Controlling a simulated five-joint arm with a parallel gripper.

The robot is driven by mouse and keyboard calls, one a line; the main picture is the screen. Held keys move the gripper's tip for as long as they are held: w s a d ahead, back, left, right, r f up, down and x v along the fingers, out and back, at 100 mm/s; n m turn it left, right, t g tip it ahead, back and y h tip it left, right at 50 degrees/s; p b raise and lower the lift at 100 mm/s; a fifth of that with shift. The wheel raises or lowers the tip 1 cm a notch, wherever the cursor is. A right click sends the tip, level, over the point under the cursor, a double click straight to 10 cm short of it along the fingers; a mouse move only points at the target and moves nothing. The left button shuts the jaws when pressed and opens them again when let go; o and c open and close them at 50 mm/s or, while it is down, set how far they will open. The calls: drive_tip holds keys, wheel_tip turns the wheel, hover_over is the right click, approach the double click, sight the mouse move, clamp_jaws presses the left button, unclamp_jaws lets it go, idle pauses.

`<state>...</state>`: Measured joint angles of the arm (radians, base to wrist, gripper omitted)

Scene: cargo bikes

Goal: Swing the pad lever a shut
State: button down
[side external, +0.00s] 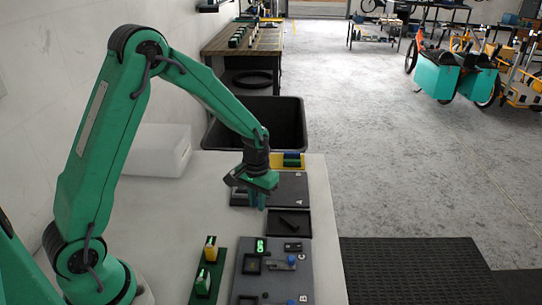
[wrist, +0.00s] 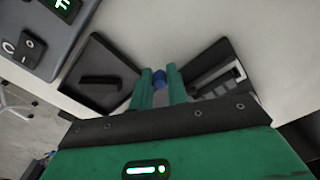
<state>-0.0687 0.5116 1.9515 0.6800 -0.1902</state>
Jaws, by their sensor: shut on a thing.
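My gripper (side external: 257,204) points down over the near left part of the dark panel marked A and D (side external: 291,186). In the wrist view its two green fingers (wrist: 158,76) are closed on a small blue knob (wrist: 159,85), which I take to be the handle of pad lever a. The fingers hide most of the knob, and the rest of the lever is hard to make out. The panel also shows in the wrist view, with grey slots (wrist: 212,84) right of the fingers. I cannot tell the lever's angle.
A shallow black tray with a dark bar (side external: 292,222) lies just nearer than the panel. A panel with blue knobs (side external: 277,270) and a green strip with two small blocks (side external: 208,262) stand at the front. A black bin (side external: 284,118) and white box (side external: 160,150) are behind.

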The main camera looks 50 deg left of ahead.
sight(248, 202)
drive_tip(key=shift+s+a, duration=0.15)
drive_tip(key=shift+a, duration=0.35)
drive_tip(key=shift+s+a, duration=0.15)
drive_tip(key=shift+a, duration=0.5)
idle(0.4)
drive_tip(key=shift+a, duration=0.55)
drive_tip(key=c, duration=2.2)
unclamp_jaws()
drive_tip(key=c, duration=2.2)
unclamp_jaws()
drive_tip(key=shift+a, duration=0.15)
drive_tip(key=c, duration=2.1)
unclamp_jaws()
drive_tip(key=shift+w+a, duration=0.4)
drive_tip(key=shift+a, duration=0.05)
drive_tip(key=shift+c, duration=0.2)
drive_tip(key=shift+a, duration=0.1)
